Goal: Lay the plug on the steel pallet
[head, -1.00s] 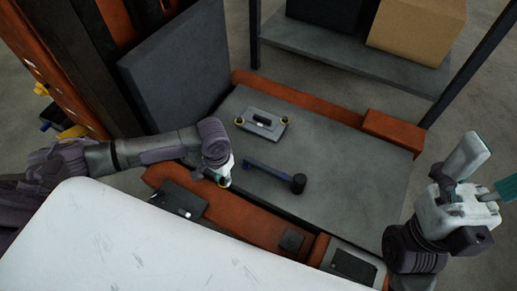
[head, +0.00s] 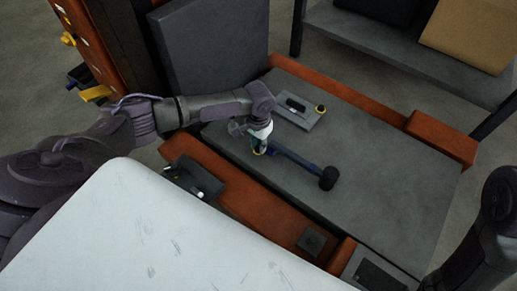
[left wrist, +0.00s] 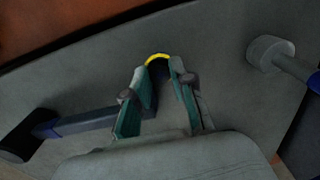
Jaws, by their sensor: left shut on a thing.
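My left gripper (head: 260,143) is shut on the plug, a small dark piece with a yellow ring (head: 258,153). In the left wrist view, the yellow ring (left wrist: 158,57) shows between the fingertips (left wrist: 160,72), which hide much of the plug. The grey deck with orange edges, which I take as the steel pallet (head: 400,170), lies below the gripper. The plug is low over its near left part, beside the end of a mallet's blue handle. I cannot tell whether it touches the deck. My right gripper is out of view.
A black-headed mallet (head: 327,178) lies on the deck, and its head also shows in the left wrist view (left wrist: 20,138). A small plate (head: 310,121) with a yellow-ringed piece (head: 320,110) lies behind. The deck's right side is clear.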

